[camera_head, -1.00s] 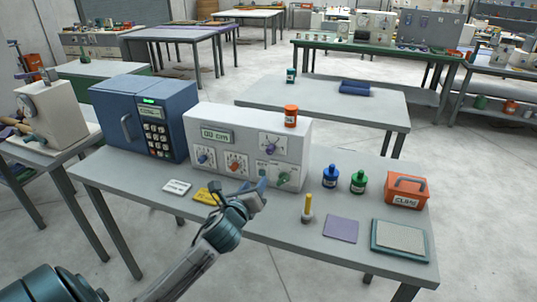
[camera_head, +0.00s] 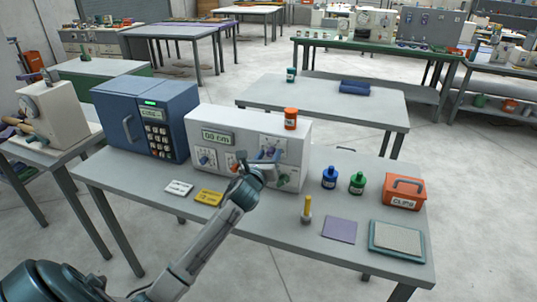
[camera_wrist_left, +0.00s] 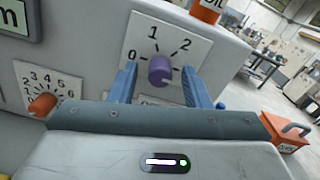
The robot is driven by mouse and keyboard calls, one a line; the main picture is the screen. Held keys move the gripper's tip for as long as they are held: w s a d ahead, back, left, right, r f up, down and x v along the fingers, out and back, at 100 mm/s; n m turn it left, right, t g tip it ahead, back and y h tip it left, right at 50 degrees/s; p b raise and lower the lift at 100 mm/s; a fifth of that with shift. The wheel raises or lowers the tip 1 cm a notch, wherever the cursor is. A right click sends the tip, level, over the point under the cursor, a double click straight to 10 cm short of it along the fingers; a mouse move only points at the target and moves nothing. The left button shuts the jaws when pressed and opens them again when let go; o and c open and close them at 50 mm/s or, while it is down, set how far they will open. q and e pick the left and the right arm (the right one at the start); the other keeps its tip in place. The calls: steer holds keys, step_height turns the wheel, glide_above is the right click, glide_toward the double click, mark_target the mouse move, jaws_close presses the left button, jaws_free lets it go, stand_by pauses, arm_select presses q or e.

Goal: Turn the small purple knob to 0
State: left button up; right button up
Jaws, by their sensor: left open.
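The small purple knob (camera_wrist_left: 160,70) sits on a white dial plate on the front of the pale machine (camera_head: 207,118). In the left wrist view the plate (camera_wrist_left: 150,50) shows 0 at left, 1 at upper left and 2 at upper right; its right part is behind a finger. The knob's pointer direction is not clear. My left gripper (camera_head: 268,155) is open in front of the plate. Its two blue fingers stand on either side of the knob, with gaps visible. In the head view the gripper covers part of the knob. My right gripper is not in view.
An orange knob (camera_wrist_left: 42,104) on a numbered dial is at lower left of the purple one. An orange bottle (camera_head: 290,118) stands on the machine's top. Blue and green bottles (camera_head: 330,177) and an orange box (camera_head: 404,192) stand to the right on the table.

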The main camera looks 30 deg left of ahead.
arm_select(q)
steer(key=shift+w, duration=0.1)
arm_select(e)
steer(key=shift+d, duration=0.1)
arm_select(q)
jaws_close()
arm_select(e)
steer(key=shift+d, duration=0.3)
